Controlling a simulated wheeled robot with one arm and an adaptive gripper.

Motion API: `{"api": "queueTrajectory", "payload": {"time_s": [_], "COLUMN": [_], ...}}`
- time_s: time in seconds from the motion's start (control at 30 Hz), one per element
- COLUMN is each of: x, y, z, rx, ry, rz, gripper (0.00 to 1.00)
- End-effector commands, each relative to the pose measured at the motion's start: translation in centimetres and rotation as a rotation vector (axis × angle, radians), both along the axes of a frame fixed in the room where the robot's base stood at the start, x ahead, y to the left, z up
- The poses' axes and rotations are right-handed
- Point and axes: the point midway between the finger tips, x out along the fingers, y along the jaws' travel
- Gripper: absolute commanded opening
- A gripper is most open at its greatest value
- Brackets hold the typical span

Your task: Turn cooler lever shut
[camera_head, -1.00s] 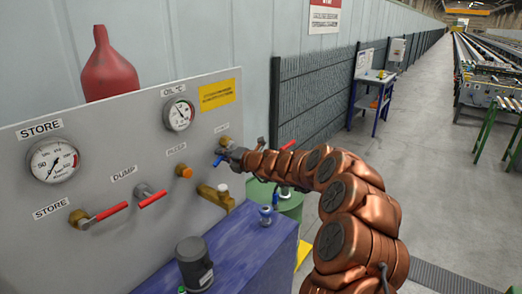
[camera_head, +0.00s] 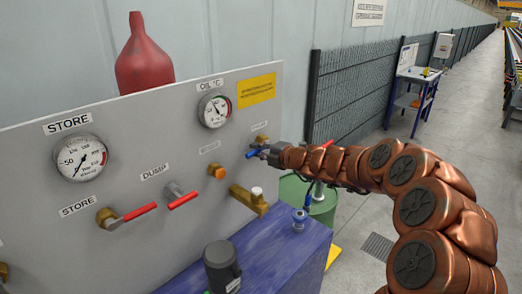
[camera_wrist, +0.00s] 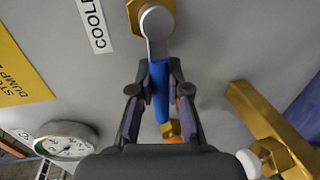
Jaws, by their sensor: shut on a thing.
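The cooler lever (camera_head: 253,152) has a blue handle and sits at the right end of the grey panel. In the wrist view its blue handle (camera_wrist: 160,100) runs down from a grey arm on a round pivot with a brass nut (camera_wrist: 155,18). A partly visible label beside it begins "COOL" (camera_wrist: 93,24). My gripper (camera_wrist: 159,80) is shut on the blue handle, one finger on each side. In the head view my gripper (camera_head: 274,153) reaches the lever from the right and hides part of it.
Left along the grey panel (camera_head: 140,115) are a red DUMP lever (camera_head: 182,200), a red STORE lever (camera_head: 138,211) and an orange knob (camera_head: 217,171). A brass fitting (camera_head: 248,200) juts out below my gripper. A blue tank (camera_head: 285,245) stands below. The floor right of it is open.

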Motion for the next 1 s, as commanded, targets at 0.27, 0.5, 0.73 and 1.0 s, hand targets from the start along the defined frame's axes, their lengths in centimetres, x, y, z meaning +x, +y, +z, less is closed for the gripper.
{"api": "queueTrajectory", "payload": {"time_s": [0.27,0.5,0.73,1.0], "x": [0.0,0.0,0.0,-1.2], "y": [0.1,0.1,0.0,-1.5], "z": [0.1,0.1,0.1,0.5], "rx": [0.002,0.002,0.000,0.002], "ry": [0.000,-0.001,-0.001,-0.001], "rz": [0.002,0.001,0.001,0.000], "gripper": [0.22,0.42,0.42,0.42]}}
